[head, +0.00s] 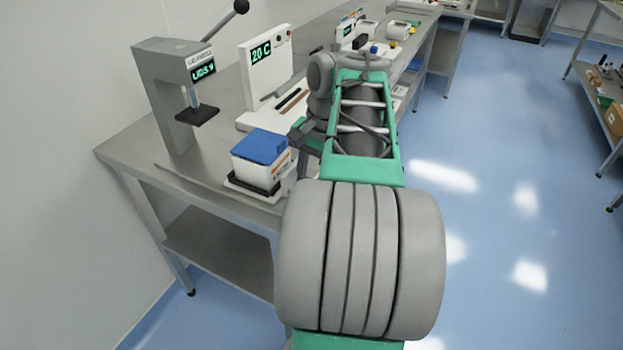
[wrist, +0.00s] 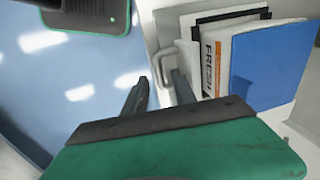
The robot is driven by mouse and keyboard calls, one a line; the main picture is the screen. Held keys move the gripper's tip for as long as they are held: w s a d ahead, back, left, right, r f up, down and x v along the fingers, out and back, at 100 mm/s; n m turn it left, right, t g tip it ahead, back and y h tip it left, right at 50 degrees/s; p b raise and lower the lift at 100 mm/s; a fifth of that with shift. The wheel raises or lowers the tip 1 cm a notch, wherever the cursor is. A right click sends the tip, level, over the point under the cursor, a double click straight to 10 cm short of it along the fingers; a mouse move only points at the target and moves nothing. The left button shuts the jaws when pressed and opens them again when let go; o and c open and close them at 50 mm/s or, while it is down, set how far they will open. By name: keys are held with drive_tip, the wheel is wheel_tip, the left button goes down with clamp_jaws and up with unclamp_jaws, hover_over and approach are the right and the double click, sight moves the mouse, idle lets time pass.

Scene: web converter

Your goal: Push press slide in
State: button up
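The press (head: 160,75) is a grey C-shaped frame with a black ball lever, a green "LIDS 9" display and a dark plunger plate. A pale handle (wrist: 165,62) stands at the slide's side. My gripper (wrist: 160,80) has its dark fingers apart beside this handle, with nothing clearly held. Contact cannot be told.
A white station (head: 265,70) reading "20 C" stands right of the press on the steel table (head: 185,160). More small devices (head: 365,35) line the table farther back. Blue floor (head: 500,180) lies open to the right, with shelving (head: 600,90) beyond.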

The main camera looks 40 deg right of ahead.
drive_tip(key=shift+c, duration=0.2)
clamp_jaws()
idle(1.1)
